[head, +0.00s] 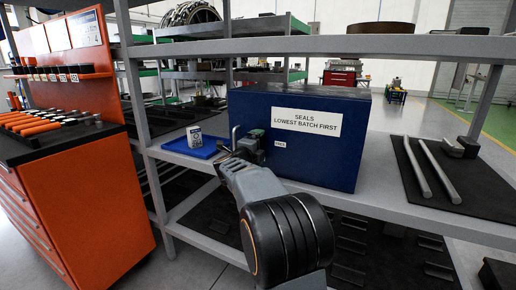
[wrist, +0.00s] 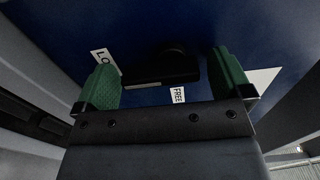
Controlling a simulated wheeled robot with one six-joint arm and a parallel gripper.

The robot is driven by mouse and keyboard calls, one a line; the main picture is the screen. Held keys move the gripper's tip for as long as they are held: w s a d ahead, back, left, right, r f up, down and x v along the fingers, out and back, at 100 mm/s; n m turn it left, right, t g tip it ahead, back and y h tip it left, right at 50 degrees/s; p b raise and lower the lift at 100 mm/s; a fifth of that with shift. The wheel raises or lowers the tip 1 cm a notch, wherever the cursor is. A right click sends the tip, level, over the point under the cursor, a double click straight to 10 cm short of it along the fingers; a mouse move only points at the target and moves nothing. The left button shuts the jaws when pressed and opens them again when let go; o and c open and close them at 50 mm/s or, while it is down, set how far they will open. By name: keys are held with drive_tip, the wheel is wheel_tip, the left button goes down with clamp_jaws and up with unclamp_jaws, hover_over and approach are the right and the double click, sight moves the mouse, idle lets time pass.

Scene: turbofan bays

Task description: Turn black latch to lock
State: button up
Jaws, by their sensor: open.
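The black latch (wrist: 160,68) is on the face of the blue box (head: 315,160), seen in the wrist view as a dark bar with a rounder part at its right. A white label starting "LO" (wrist: 104,62) is left of it, partly covered by a finger. My gripper (head: 250,146) is at the left part of the box front. In the wrist view its green-padded fingers stand apart on either side of the latch, with visible gaps. In the head view the latch is hidden or too small to make out.
The box stands on a grey shelf (head: 385,212) under an upper shelf board (head: 330,46). A blue tray (head: 178,146) with a white tin (head: 194,137) is left of my gripper. Metal bars (head: 418,168) lie on a black mat at right. An orange tool cabinet (head: 100,205) stands left.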

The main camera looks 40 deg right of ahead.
drive_tip(key=p+v, duration=0.2)
drive_tip(key=v, duration=1.1)
drive_tip(key=shift+s+a, duration=0.25)
drive_tip(key=shift+a, duration=0.05)
drive_tip(key=w+a+r+n+t+y+p, duration=0.3)
drive_tip(key=a+r+n+t+y+p, duration=0.45)
drive_tip(key=r+n+y+p, duration=0.35)
drive_tip(key=s+a+r+n+g+y+p, duration=0.15)
drive_tip(key=s+a+n+y+p, duration=0.25)
drive_tip(key=a+n+p, duration=0.4)
drive_tip(key=s+f+n+g+y+p, duration=0.1)
drive_tip(key=s+n+g+p, duration=0.8)
drive_tip(key=s, duration=0.9)
drive_tip(key=n+g, duration=0.1)
drive_tip(key=n, duration=0.1)
drive_tip(key=shift+a+f+n+g, duration=0.2)
drive_tip(key=shift+f+n+g, duration=0.1)
drive_tip(key=shift+f, duration=0.05)
